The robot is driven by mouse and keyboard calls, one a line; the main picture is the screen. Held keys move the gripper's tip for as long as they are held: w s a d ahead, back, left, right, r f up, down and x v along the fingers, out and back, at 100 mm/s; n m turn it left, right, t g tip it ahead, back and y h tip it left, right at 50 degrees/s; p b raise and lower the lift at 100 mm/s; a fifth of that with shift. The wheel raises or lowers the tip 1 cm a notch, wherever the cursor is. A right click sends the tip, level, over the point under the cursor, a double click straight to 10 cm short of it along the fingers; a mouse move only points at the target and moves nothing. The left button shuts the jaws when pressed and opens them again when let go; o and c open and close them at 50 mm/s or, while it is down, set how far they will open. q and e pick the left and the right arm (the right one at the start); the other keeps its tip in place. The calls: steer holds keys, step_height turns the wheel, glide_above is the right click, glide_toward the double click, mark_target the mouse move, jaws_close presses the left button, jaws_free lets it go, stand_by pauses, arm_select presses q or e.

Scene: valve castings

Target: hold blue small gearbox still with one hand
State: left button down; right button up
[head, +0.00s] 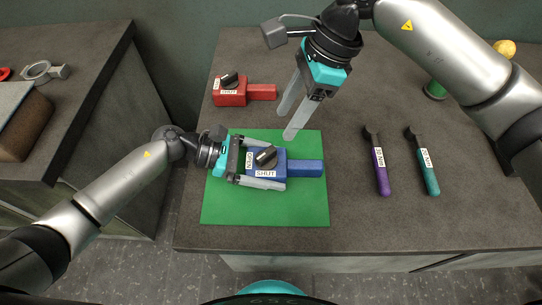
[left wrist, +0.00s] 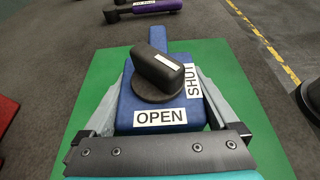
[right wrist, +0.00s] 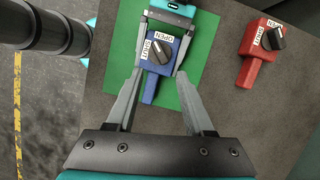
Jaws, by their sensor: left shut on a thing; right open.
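The blue small gearbox (head: 306,168) lies on the green mat (head: 225,208), with a dark knob (head: 266,157) on top and labels reading OPEN and SHUT. My left gripper (head: 262,166) is shut on the gearbox body, one finger along each side. In the left wrist view the gearbox (left wrist: 128,104) sits between the fingers. My right gripper (head: 288,122) is open and empty above the mat's far edge, apart from the gearbox. In the right wrist view the gearbox (right wrist: 150,88) shows beyond its open fingers.
A red gearbox (head: 231,97) lies behind the mat. A purple-handled wrench (head: 380,170) and a teal-handled wrench (head: 427,170) lie to the right. The table's front right is clear.

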mark_target(267, 152)
steer(key=a+f+n, duration=0.1)
steer(key=f+n, duration=0.1)
steer(key=f, duration=0.1)
steer(key=a+f+n+g, duration=0.1)
steer(key=f+n, duration=0.1)
steer(key=f, duration=0.1)
steer(key=a+f+n+g, duration=0.1)
steer(key=f+n, duration=0.1)
steer(key=f, duration=0.1)
steer(key=shift+s+a+f+h, duration=0.1)
steer(key=shift+s+a+h, duration=0.1)
steer(key=shift+a+h, duration=0.2)
stand_by(0.4)
steer(key=shift+d, duration=0.1)
jaws_close()
stand_by(0.4)
